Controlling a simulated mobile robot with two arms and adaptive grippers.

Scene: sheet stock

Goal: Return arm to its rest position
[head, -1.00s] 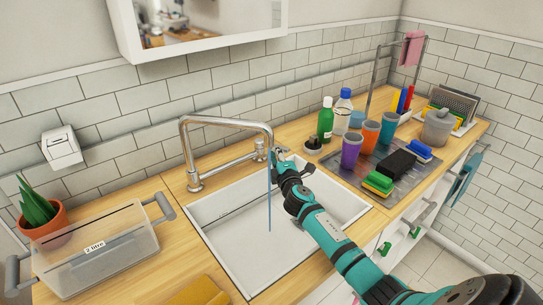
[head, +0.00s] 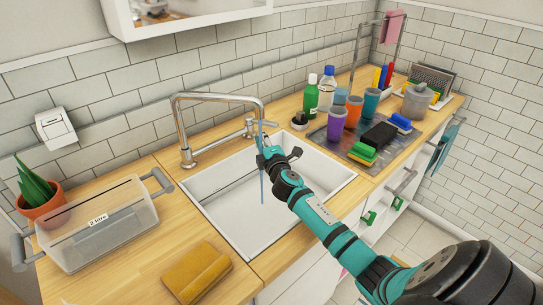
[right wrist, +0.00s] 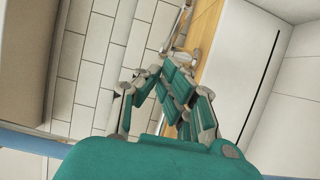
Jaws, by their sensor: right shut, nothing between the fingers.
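My right arm comes in from the lower right in the head view. My right gripper (head: 265,146) is over the white sink (head: 235,205), close to the end of the chrome tap (head: 180,130). A thin blue stream of water (head: 262,185) runs down from the spout beside the gripper. In the right wrist view the teal fingers of the right gripper (right wrist: 172,84) are brought together with nothing between them. Part of the metal tap (right wrist: 190,45) shows beyond them. The left gripper is in neither view.
A clear plastic box (head: 100,225) stands left of the sink, with a yellow cloth (head: 197,272) in front. Cups, sponges and a grey tray (head: 335,147) lie to the right. A green bottle (head: 311,97) stands behind the sink. A wall cabinet (head: 185,18) hangs above.

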